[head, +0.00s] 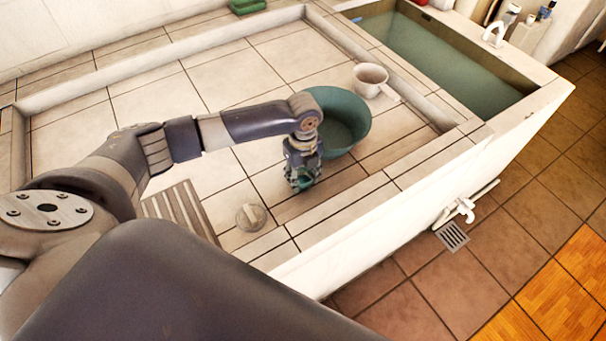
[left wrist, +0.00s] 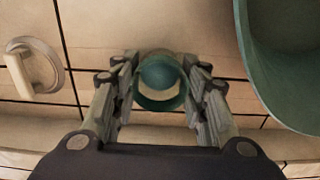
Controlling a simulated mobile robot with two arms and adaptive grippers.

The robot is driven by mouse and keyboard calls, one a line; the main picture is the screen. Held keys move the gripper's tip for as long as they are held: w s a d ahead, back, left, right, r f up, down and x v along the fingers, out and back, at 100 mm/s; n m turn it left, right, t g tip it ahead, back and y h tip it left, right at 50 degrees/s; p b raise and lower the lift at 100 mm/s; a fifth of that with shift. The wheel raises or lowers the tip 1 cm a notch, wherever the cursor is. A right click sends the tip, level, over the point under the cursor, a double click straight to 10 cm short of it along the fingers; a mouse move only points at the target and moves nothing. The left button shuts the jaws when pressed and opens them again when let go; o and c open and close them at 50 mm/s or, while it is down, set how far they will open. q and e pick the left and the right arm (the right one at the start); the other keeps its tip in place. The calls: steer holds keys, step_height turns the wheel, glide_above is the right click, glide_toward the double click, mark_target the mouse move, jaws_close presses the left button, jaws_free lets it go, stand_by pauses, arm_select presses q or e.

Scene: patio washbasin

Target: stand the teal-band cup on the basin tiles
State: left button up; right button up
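The teal-band cup (left wrist: 160,82) is between the fingers of my left gripper (left wrist: 160,88), teal with a pale band, its round opening towards the wrist camera. The fingers flank it on both sides and appear closed against it. In the head view my left gripper (head: 303,182) is low over the basin tiles (head: 232,78), near the front ledge. There the cup shows only as a bit of teal between the fingertips. I cannot tell whether its base touches the tiles. My right gripper is not in view.
A large green tub (head: 345,120) stands right beside the gripper. A pale handled dipper (head: 369,80) is behind it. A round lid-like disc (head: 251,217) and a slatted board (head: 182,211) lie to the left. A water tank (head: 440,62) is at the right. Tiles farther back are clear.

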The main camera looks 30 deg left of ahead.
arm_select(q)
steer(key=o, duration=0.4)
steer(key=shift+r, duration=0.25)
steer(key=shift+r+b, duration=0.3)
steer(key=shift+r, duration=5.6)
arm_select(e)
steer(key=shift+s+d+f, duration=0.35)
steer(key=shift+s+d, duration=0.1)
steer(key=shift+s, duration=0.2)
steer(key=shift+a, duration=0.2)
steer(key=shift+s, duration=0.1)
